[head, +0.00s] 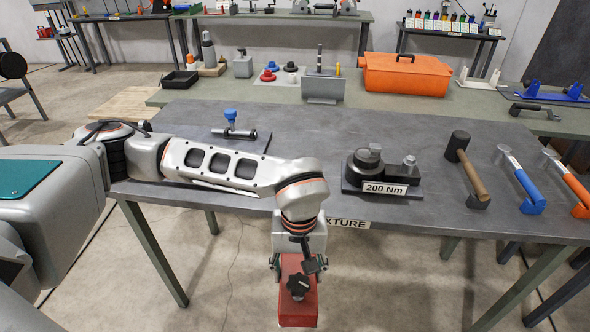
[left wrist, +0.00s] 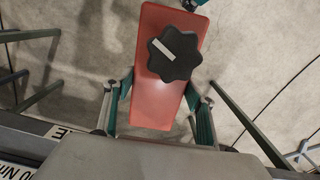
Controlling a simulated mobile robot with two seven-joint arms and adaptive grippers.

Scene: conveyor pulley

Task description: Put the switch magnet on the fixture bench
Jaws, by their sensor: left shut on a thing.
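The switch magnet (head: 299,313) is a red block with a black star-shaped knob. My left gripper (head: 298,268) is shut on it and holds it in front of the fixture bench's near edge, over the floor. In the left wrist view the switch magnet (left wrist: 155,98) sits between the two green-sided fingers, with the knob's white bar showing. The fixture bench (head: 320,148) is a dark grey table with a partly hidden "FIXTURE" label on its front edge. My right gripper is in neither view.
On the bench stand a clamp with a blue knob (head: 231,118), a "200 Nm" torque device (head: 369,165), a mallet (head: 459,140), and blue (head: 526,190) and orange (head: 570,185) handled tools. Bare bench top lies between clamp and torque device. An orange toolbox (head: 405,77) stands behind.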

